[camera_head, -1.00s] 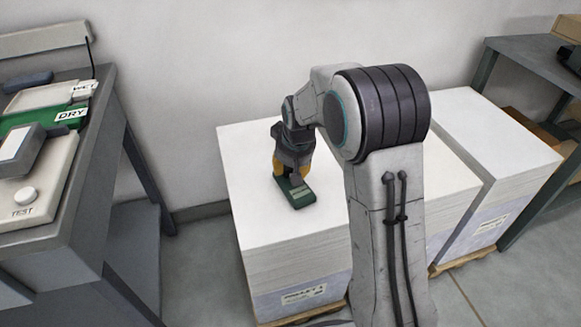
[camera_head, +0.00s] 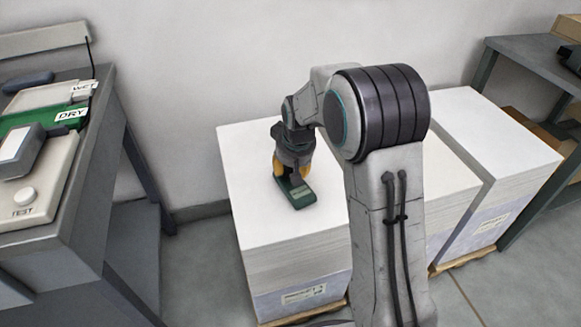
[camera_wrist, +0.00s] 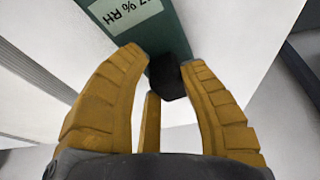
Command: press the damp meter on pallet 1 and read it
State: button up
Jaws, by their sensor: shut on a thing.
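The damp meter (camera_head: 301,197) is a dark green block lying on top of the white paper stack of pallet 1 (camera_head: 258,222). In the wrist view the meter (camera_wrist: 172,22) shows a pale display ending in "7 % RH"; its left part is cut off by the frame edge. My gripper (camera_head: 289,178) points down at the meter's far end. In the wrist view its yellow fingers (camera_wrist: 164,68) are shut around the dark end piece of the meter. The head view does not let me read the display.
Two more paper stacks (camera_head: 520,160) stand to the right, partly behind my arm. At the left a grey bench (camera_head: 85,215) holds a WET tray (camera_head: 50,95), a green DRY tray (camera_head: 70,117) and a TEST unit (camera_head: 45,185). A dark table (camera_head: 520,50) stands far right.

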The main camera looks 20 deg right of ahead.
jog(key=shift+r+p, duration=2.7)
jog(key=shift+r, duration=0.8)
jog(key=shift+w, duration=0.1)
